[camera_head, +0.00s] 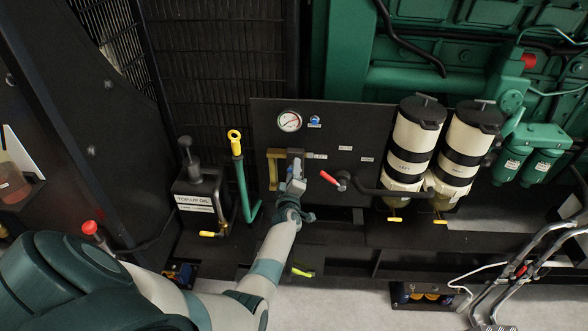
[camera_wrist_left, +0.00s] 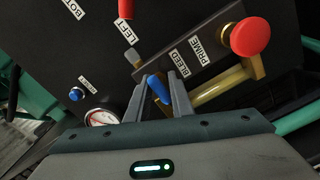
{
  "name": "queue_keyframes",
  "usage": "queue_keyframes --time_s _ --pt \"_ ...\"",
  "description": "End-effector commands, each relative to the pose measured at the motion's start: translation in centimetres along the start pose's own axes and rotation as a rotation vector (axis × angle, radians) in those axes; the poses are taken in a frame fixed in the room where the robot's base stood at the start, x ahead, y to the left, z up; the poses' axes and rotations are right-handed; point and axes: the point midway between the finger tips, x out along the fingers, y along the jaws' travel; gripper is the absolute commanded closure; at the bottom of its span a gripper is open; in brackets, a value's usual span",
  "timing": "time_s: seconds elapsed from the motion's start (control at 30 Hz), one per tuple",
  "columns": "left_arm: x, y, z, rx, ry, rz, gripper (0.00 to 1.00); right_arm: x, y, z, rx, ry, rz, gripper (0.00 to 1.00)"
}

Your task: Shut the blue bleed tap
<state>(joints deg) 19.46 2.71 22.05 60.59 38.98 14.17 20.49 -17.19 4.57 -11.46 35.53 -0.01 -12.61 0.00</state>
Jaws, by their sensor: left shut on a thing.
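The blue bleed tap (camera_wrist_left: 158,88) shows in the left wrist view as a small blue lever, below the BLEED label (camera_wrist_left: 182,59) on the dark block. My left gripper (camera_wrist_left: 163,84) has its two fingers on either side of this lever and is shut on it. In the head view my left gripper (camera_head: 295,172) is at the block on the black panel, and the tap is hidden there. My right gripper is not in view.
A red knob (camera_wrist_left: 250,37) stands beside the PRIME label, near the brass pipe (camera_head: 273,168). A red lever (camera_head: 329,178) is just right of my gripper. A gauge (camera_head: 289,121), blue button (camera_head: 314,122) and two filters (camera_head: 414,146) are nearby.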

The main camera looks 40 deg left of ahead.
Motion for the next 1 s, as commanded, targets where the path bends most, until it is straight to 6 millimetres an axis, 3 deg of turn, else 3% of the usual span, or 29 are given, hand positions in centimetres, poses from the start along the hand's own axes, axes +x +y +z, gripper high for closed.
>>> queue_keyframes --time_s 0.2,0.23,0.67,0.87,1.0 --pt "-0.1 -0.1 0.1 0.004 -0.002 -0.002 1.00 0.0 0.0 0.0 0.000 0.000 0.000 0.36" --pt "-0.1 -0.1 0.1 0.004 -0.002 -0.001 0.73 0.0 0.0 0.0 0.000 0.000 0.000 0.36" --pt "-0.4 0.0 0.0 0.001 -0.001 -0.001 0.73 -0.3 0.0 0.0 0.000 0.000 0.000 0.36" --pt "-2.0 0.1 -0.1 0.002 -0.001 -0.002 0.73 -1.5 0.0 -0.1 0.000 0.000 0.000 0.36" --pt "-4.2 0.3 -0.1 0.001 -0.002 -0.002 0.73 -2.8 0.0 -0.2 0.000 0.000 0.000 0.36"
